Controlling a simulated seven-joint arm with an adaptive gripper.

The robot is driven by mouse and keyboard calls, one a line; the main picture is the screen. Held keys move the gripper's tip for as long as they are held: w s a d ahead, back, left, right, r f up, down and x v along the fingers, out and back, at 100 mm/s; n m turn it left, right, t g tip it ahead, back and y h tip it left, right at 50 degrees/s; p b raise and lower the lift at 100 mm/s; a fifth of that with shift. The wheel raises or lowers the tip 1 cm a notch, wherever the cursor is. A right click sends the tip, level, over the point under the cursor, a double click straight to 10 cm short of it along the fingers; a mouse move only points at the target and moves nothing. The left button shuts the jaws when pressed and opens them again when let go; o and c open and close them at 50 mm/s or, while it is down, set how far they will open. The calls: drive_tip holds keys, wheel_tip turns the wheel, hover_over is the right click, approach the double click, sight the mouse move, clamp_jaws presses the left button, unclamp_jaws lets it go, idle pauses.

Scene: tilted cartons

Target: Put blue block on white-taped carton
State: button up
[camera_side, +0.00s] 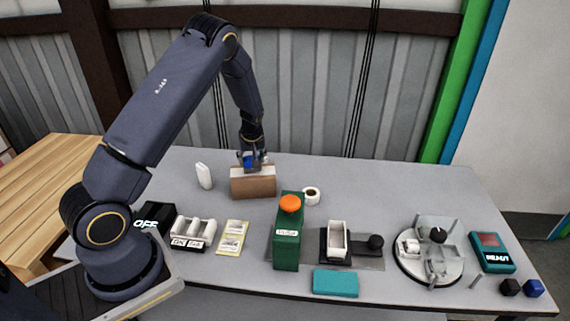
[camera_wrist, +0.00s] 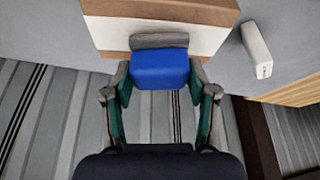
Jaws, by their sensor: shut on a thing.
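My gripper (camera_side: 251,159) is shut on a bright blue block (camera_wrist: 160,69), with a finger on each side of it in the wrist view (camera_wrist: 160,88). In the side view the blue block (camera_side: 249,161) is at the top of a brown carton (camera_side: 253,187) with a white band along its upper part. In the wrist view the carton's white tape (camera_wrist: 110,34) lies just beyond the block, with a dark grey patch between them, perhaps shadow. I cannot tell whether the block touches the carton. The block's underside is hidden.
A white upright box (camera_side: 204,176) stands left of the carton. A tape roll (camera_side: 311,196) and a green box with an orange button (camera_side: 287,243) stand to the right and front. A black cube (camera_side: 510,287) and a darker blue cube (camera_side: 533,288) lie at the front right.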

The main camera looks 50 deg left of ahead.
drive_tip(key=shift+f, duration=0.3)
drive_tip(key=shift+f, duration=0.2)
drive_tip(key=o, duration=1.2)
drive_tip(key=shift+r, duration=0.15)
drive_tip(key=s+d+r+m+t+h, duration=0.1)
drive_tip(key=s+d+r+m, duration=0.15)
drive_tip(key=d+r, duration=0.55)
drive_tip(key=s+d+r+m+t+h, duration=0.1)
drive_tip(key=s+d+r, duration=0.25)
drive_tip(key=r, duration=0.75)
drive_tip(key=s+d+r+m+t+h, duration=0.1)
drive_tip(key=s+d+r+m, duration=0.3)
drive_tip(key=s+d, duration=0.3)
drive_tip(key=s+d+r+m+t+h, duration=0.1)
drive_tip(key=s+d+r+m, duration=0.3)
drive_tip(key=s+d+m, duration=0.2)
drive_tip(key=s+d, duration=0.2)
drive_tip(key=s, duration=0.1)
drive_tip(key=shift+s+d+r, duration=0.15)
drive_tip(key=shift+s+r, duration=0.05)
drive_tip(key=shift+s, duration=0.15)
